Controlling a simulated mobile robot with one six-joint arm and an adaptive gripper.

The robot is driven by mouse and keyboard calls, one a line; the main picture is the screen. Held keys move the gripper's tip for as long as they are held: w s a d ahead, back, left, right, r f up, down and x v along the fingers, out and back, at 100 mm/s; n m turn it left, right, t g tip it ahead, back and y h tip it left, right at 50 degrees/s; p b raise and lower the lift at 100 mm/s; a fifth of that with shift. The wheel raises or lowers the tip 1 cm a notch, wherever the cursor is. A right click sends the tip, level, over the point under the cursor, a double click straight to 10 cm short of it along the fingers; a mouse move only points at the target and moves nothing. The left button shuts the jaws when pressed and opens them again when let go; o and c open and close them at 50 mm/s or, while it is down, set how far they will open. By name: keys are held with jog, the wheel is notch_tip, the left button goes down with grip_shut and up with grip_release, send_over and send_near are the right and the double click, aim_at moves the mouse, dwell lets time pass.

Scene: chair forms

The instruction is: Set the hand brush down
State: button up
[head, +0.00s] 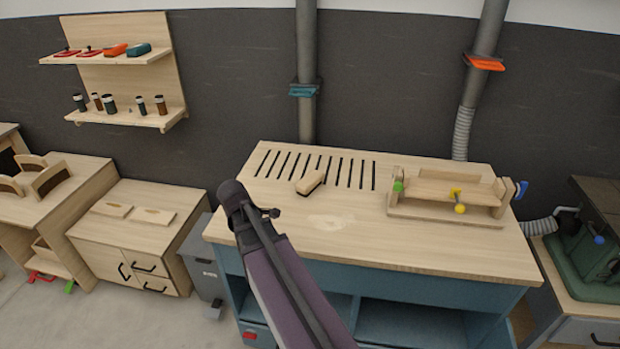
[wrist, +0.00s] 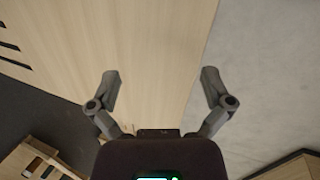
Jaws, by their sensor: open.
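A small pale wooden block (head: 310,182), which looks like the hand brush, lies on the slotted part of the workbench top (head: 340,235). Its bristles cannot be made out. My gripper (wrist: 160,76) is open and empty in the wrist view, its two fingers wide apart. Between and beyond them are bare bench top (wrist: 150,40) and its edge over the floor. The brush is not in the wrist view, so the gripper is apart from it. In the head view my arm reaches up to the left of the brush; the fingers cannot be made out clearly there.
A wooden fixture with a yellow knob (head: 445,192) stands at the bench's right. Wall shelves (head: 125,118) with small items hang at the back left. A low cabinet (head: 140,235) and a grey bin (head: 205,262) stand left of the bench. The bench's front middle is clear.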

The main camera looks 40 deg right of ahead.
jog(key=w+d+r+n+h+p, duration=0.35)
jog(key=d+r+n, duration=0.3)
jog(key=d, duration=0.55)
jog(key=n+p, duration=0.2)
jog(key=n, duration=0.4)
send_near(309, 178)
jog(key=a, duration=0.2)
jog(key=shift+s+d+r+m+t+h, duration=0.15)
jog(key=shift+s+r+m+t+h, duration=0.1)
jog(key=shift+s+r+t+h, duration=0.15)
jog(key=shift+f+b, duration=0.15)
jog(key=shift+b, duration=0.2)
jog(key=b+x, duration=0.5)
jog(key=x, duration=0.1)
jog(key=shift+w+d+f, duration=0.1)
jog(key=shift+d+f, duration=0.1)
jog(key=shift+f, duration=0.15)
jog(key=shift+b+x, duration=0.65)
jog(key=shift+x, duration=0.15)
jog(key=shift+d+r, duration=0.1)
jog(key=shift+d, duration=0.1)
